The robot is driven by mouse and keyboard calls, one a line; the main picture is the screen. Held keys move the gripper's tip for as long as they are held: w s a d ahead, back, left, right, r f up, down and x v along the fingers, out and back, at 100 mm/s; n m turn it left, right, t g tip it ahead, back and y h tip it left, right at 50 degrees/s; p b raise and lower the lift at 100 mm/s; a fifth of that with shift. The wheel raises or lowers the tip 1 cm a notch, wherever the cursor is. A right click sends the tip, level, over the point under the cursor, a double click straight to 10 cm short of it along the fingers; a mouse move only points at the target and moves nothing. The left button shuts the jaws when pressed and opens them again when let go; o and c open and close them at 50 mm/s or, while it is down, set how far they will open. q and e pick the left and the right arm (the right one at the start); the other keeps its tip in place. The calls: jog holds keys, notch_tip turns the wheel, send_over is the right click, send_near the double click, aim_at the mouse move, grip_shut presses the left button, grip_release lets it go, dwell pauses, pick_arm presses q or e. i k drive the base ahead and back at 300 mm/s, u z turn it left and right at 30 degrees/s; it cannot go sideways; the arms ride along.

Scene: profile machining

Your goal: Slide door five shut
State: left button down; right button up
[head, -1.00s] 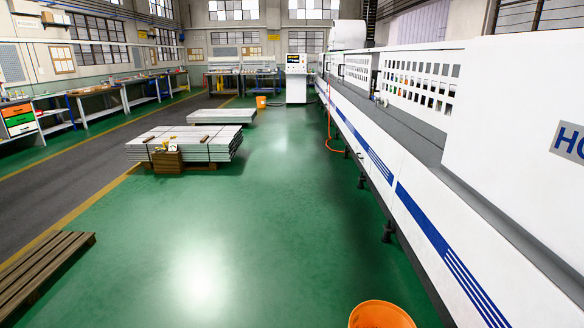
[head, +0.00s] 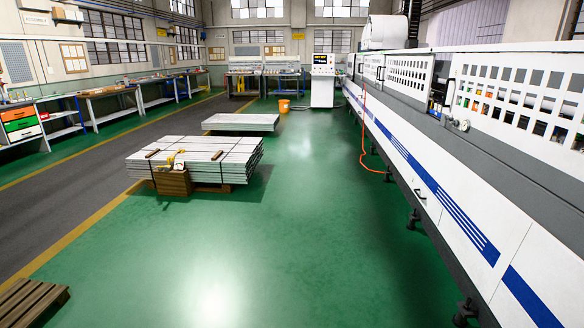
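A long white machine (head: 440,170) with blue stripes runs along the right side. Its upper front carries white sliding doors with square holes: a near one (head: 522,88) at the right edge and a farther one (head: 409,74). Between these two is an opening (head: 439,84) where dark inner parts show. More door panels (head: 371,68) follow toward the far end. I cannot read any door numbers, so I cannot tell which is door five. Neither of my grippers is in view.
Green floor (head: 300,230) is clear along the machine, apart from an orange hose (head: 364,150) hanging to the floor. Stacked profiles (head: 205,152) stand left of centre, a pallet (head: 30,303) at bottom left. A control cabinet (head: 323,82) and orange bucket (head: 284,106) are farther off.

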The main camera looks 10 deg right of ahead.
aim_at(557, 168)
jog(key=z, duration=0.05)
jog(key=i, duration=2.4)
jog(key=z, duration=0.85)
jog(key=i, duration=2.2)
jog(key=z, duration=1.4)
jog(key=i, duration=1.2)
jog(key=z, duration=0.45)
